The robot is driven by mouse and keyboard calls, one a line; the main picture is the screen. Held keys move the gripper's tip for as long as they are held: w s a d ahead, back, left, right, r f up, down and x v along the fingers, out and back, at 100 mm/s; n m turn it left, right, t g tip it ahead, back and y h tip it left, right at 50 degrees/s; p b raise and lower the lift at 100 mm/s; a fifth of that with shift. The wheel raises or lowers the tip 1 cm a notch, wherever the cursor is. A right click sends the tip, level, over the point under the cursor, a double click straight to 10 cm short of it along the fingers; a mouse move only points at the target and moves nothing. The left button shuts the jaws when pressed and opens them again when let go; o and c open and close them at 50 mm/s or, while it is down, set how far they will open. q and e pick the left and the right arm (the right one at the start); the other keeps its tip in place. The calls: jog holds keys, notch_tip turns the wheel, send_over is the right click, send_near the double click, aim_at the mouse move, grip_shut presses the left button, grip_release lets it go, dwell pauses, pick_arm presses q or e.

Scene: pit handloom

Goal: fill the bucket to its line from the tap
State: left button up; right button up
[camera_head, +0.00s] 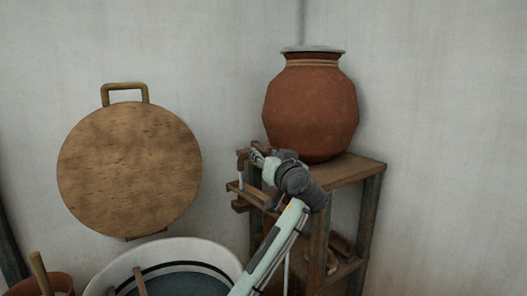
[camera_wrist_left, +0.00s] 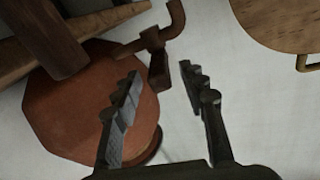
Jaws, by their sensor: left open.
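A white round vessel (camera_head: 205,252), which looks like the bucket, is cut off at the bottom of the head view. It has a dark line round its inner wall and a blue-grey inside; I cannot tell whether that is water. A brown tap-like fitting with a bent bar (camera_wrist_left: 176,20) shows in the wrist view; its lower piece (camera_wrist_left: 158,68) appears between my fingers. My left gripper (camera_head: 259,157) is at the left side of the wooden stand, below the clay pot. In the wrist view the left gripper (camera_wrist_left: 160,85) is open, its fingers apart and holding nothing. My right gripper is out of view.
The clay pot (camera_head: 311,108) with a grey lid stands on the wooden stand (camera_head: 350,170). A round wooden board (camera_head: 130,170) with a handle is against the wall. A brown pot (camera_head: 60,283) is at lower left. The wall area right of the stand is clear.

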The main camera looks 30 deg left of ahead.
pick_arm(q)
jog(key=shift+x, duration=1.1)
jog(key=shift+c, duration=0.4)
grip_shut()
